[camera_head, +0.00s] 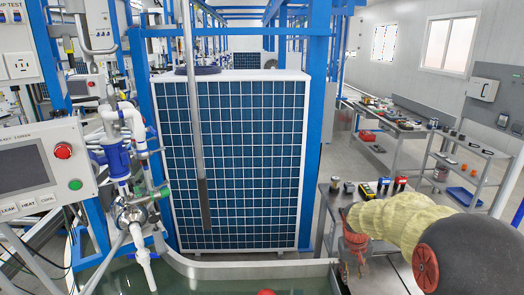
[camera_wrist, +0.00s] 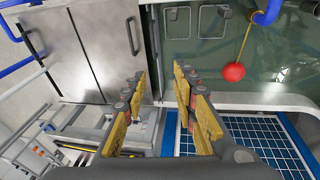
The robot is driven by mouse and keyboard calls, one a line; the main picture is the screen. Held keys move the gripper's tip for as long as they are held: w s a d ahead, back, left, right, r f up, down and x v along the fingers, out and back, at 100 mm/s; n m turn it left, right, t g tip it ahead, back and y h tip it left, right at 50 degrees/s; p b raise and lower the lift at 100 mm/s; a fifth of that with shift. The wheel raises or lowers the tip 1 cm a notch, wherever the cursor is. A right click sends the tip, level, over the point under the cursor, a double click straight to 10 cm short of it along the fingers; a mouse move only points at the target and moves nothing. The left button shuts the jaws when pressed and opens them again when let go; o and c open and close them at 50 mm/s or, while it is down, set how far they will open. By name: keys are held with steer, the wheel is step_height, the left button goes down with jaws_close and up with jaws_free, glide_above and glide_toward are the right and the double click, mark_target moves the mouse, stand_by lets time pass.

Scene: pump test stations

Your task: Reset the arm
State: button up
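My arm reaches in from the right in the head view, with a yellow-sleeved forearm. My gripper (camera_head: 353,260) hangs at its left end, fingers down, beside the grey metal table. In the wrist view my gripper (camera_wrist: 160,80) shows two fingers with yellow pads, standing apart with nothing between them. They appear to be in free air, touching nothing.
A tank (camera_head: 220,280) of green water lies at the bottom, with a red ball (camera_wrist: 233,72) on a yellow cord. A blue-framed panel unit (camera_head: 260,150) stands behind. A control box (camera_head: 40,170) and pipework are left. Tool tables (camera_head: 395,130) stand right.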

steer(key=s+a+r+t, duration=0.1)
steer(key=s+a+r, duration=0.2)
steer(key=s+r, duration=0.45)
steer(key=s+a+r+t, duration=0.1)
steer(key=s+a+r, duration=0.2)
steer(key=s+r, duration=0.45)
steer(key=s+a+t+y, duration=0.1)
steer(key=s+a, duration=0.1)
steer(key=s, duration=0.6)
steer(key=s+a+r, duration=0.1)
steer(key=s+a, duration=0.1)
steer(key=s, duration=0.7)
steer(key=shift+a+t+y, duration=0.2)
steer(key=shift+t+y, duration=0.2)
steer(key=shift+r, duration=0.1)
